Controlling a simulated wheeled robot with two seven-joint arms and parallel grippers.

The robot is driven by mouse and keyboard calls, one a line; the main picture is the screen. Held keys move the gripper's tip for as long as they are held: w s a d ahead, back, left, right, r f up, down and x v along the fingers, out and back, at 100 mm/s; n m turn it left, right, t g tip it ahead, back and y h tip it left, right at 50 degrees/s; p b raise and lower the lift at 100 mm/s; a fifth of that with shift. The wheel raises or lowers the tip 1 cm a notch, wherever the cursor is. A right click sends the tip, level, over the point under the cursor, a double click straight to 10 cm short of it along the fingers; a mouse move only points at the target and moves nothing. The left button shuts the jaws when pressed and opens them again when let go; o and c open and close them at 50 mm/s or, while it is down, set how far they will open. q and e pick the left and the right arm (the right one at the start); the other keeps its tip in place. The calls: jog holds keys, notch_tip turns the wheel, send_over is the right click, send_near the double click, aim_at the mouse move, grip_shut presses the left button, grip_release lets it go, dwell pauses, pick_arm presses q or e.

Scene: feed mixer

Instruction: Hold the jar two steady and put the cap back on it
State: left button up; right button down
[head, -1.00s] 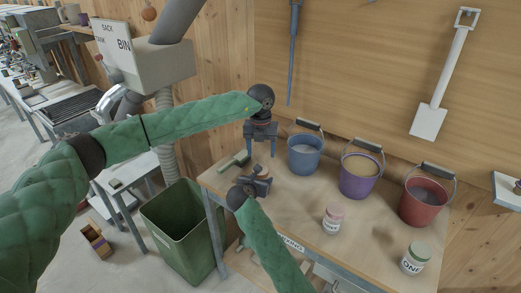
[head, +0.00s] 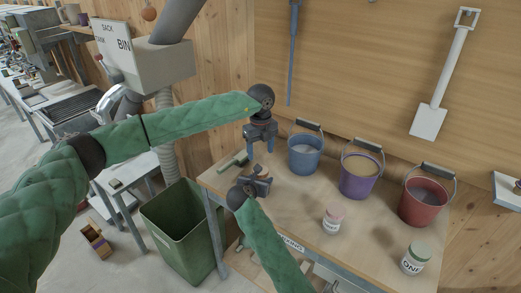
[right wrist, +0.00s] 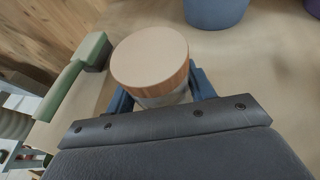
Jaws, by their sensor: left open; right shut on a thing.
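My right gripper (head: 262,176) is shut on a jar (right wrist: 165,98) at the left part of the bench; its blue fingers flank the jar body in the right wrist view. A round cap (right wrist: 150,58) with a pale top and wood-coloured rim sits on top of the jar, covering its mouth. Whether it is screwed tight cannot be told. My left gripper (head: 261,151) is open and empty, fingers pointing down, behind and above the right gripper, apart from the cap. In the head view the jar is mostly hidden by my right gripper.
Blue (head: 304,157), purple (head: 357,180) and red (head: 421,204) buckets stand along the bench back. A green brush (right wrist: 75,72) lies left of the held jar. A green bin (head: 180,232) stands left of the bench.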

pick_arm(q)
jog(key=shift+f, duration=4)
jog(key=shift+c, duration=0.2)
jog(key=c, duration=0.7)
jog(key=m, duration=0.4)
jog(key=shift+c, duration=0.2)
jog(key=m, duration=0.4)
jog(key=shift+m, duration=0.4)
jog(key=m, duration=0.8)
